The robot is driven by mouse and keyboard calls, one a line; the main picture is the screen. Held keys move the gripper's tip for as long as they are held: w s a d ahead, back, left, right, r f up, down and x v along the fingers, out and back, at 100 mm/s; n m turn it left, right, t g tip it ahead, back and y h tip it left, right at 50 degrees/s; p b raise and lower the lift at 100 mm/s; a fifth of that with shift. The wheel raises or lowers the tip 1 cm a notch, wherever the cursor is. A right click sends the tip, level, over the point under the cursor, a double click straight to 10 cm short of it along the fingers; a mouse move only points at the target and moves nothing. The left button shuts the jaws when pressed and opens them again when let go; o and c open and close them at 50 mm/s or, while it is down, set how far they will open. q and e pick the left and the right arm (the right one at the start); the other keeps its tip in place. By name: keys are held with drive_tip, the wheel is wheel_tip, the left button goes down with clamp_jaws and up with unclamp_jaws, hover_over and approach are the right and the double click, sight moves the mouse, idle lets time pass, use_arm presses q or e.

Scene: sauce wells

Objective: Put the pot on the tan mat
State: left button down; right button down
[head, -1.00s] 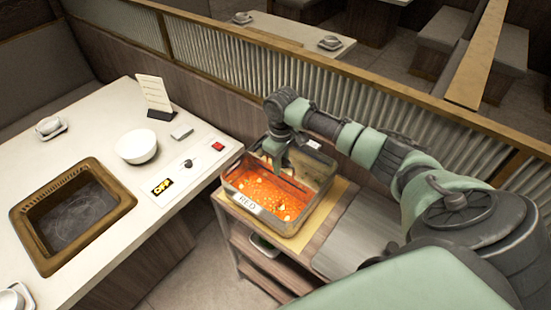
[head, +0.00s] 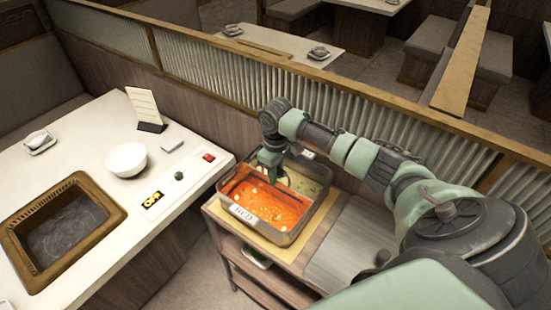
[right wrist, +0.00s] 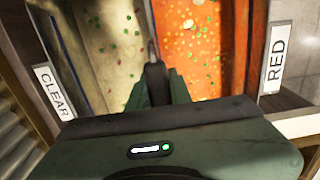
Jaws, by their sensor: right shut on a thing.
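The pot (head: 296,228) is a rectangular metal pan with a divider, holding orange-red broth on the near side and pale broth on the far side. A RED label is on its near wall; a CLEAR label shows at left in the right wrist view. The tan mat (head: 289,251) lies on the cart top and shows along the pot's near and right edges. The pot is over the mat; whether it touches it I cannot tell. My right gripper (head: 271,167) reaches down into the pot, shut on its divider, as the right wrist view (right wrist: 157,75) shows. My left gripper is out of view.
The cart (head: 222,216) has lower shelves and a grey top at right. At left, the white table (head: 95,130) holds a square brown-framed well (head: 62,230), a white bowl (head: 127,159), a card stand (head: 146,109) and an OFF panel. A corrugated partition (head: 215,85) runs behind.

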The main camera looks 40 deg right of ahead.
drive_tip(key=shift+f, duration=0.25)
idle(0.6)
drive_tip(key=c, duration=1.2)
unclamp_jaws()
drive_tip(key=shift+o, duration=0.9)
drive_tip(key=shift+s+f, duration=0.15)
drive_tip(key=shift+f, duration=0.05)
drive_tip(key=o, duration=0.6)
drive_tip(key=shift+r, duration=0.1)
drive_tip(key=shift+r, duration=0.1)
drive_tip(key=shift+r, duration=5.45)
